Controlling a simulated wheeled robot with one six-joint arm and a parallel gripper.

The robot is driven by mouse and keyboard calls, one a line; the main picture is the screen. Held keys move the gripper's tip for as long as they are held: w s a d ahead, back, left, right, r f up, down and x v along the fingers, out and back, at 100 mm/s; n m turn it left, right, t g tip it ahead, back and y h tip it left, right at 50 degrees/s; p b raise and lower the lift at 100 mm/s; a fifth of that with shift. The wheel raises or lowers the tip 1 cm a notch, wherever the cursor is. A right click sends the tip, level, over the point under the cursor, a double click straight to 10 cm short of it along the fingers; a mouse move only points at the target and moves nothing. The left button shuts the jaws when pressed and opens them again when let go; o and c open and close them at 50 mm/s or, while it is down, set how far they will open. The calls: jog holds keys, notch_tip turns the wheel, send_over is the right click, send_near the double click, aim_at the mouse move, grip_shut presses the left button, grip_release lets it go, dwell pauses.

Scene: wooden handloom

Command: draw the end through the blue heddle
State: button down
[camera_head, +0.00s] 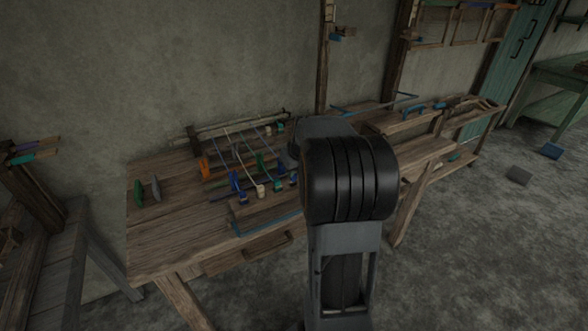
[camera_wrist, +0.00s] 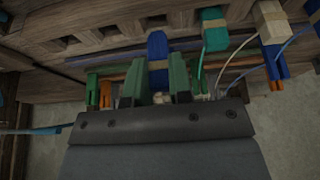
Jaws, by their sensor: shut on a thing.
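In the wrist view my gripper (camera_wrist: 157,84) has its two dark green fingers either side of a blue piece with a beige band (camera_wrist: 157,52). It is shut on this piece, whose far part lies against a wooden bar. A small pale bit shows low between the fingers. To the right, a blue forked heddle (camera_wrist: 278,68) stands below a beige end (camera_wrist: 271,22). In the head view blue heddles (camera_head: 235,182) stand in a row on the bench loom. My arm hides my gripper there. I cannot tell whether any thread passes through a heddle.
A teal end (camera_wrist: 214,28) with a cord is close right of my fingers. A green heddle (camera_wrist: 92,90) and an orange one (camera_wrist: 106,93) stand close left. Pale cords cross the loom. The left part of the bench (camera_head: 160,240) is mostly clear.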

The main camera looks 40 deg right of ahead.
aim_at(294, 181)
jog(key=shift+f+b, duration=1.3)
jog(key=shift+f, duration=0.45)
jog(key=c, duration=0.9)
grip_release()
jog(key=shift+c, duration=0.2)
jog(key=p+v, duration=0.2)
jog(key=v, duration=1.2)
